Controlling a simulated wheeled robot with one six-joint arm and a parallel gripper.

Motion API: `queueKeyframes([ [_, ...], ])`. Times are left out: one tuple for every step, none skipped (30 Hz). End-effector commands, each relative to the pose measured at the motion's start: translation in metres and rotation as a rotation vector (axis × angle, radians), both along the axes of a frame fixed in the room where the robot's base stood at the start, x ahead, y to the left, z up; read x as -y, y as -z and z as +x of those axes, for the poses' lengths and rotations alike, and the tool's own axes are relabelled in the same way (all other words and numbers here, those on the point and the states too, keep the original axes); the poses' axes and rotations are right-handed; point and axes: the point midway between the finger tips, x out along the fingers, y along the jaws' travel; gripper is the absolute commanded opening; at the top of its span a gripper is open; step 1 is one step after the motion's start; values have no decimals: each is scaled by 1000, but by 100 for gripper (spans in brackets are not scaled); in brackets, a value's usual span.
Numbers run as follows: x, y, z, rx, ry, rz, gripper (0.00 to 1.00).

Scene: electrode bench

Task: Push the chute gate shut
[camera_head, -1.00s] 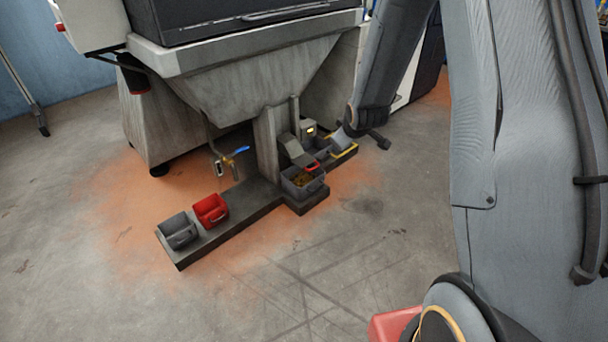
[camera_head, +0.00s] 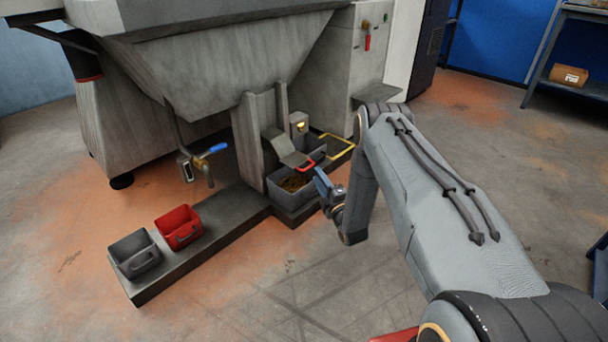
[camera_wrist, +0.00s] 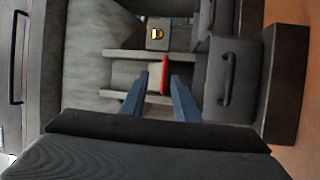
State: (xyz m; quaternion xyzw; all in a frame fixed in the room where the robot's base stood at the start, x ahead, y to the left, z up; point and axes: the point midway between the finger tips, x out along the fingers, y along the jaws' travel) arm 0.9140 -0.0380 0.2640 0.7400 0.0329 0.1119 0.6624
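The chute (camera_head: 283,143) is a sloping grey channel below the hopper. A red handle (camera_head: 305,167) sits at its lower lip, apparently on the gate; how far the gate stands open is hard to tell. In the wrist view the red handle (camera_wrist: 165,76) appears as a short bar near the fingertips. My gripper (camera_head: 321,179) is just right of the handle, in front of the grey bin below the chute. In the wrist view its two blue fingers (camera_wrist: 160,86) are spread, with the handle showing between their tips in the picture. Contact cannot be told.
A grey bin with brown material (camera_head: 293,182) stands under the chute. A blue-handled valve (camera_head: 211,150) hangs left. Front floor is clear.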

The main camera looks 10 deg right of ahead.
Motion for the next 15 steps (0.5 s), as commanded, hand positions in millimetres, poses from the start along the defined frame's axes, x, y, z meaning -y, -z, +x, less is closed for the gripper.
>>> queueKeyframes([
  [-4, 10, -1, 18, -6, -7, 28],
  [-6, 11, -2, 28, -10, -12, 28],
  [-10, 12, -1, 37, -13, -17, 28],
  [-12, 13, -1, 42, -15, -19, 28],
  [-15, 13, 1, 44, -18, -20, 28],
  [-19, 12, 4, 47, -22, -21, 28],
  [-22, 11, 7, 47, -25, -21, 28],
  [-24, 10, 11, 48, -26, -21, 28],
  [-28, 9, 17, 48, -28, -21, 28],
  [-30, 9, 21, 47, -30, -20, 28],
  [-33, 8, 26, 48, -32, -20, 28],
  [-35, 7, 32, 47, -33, -19, 28],
  [-37, 7, 37, 47, -33, -19, 28],
  [-38, 6, 41, 47, -33, -19, 28],
  [-39, 5, 47, 47, -33, -19, 28],
])
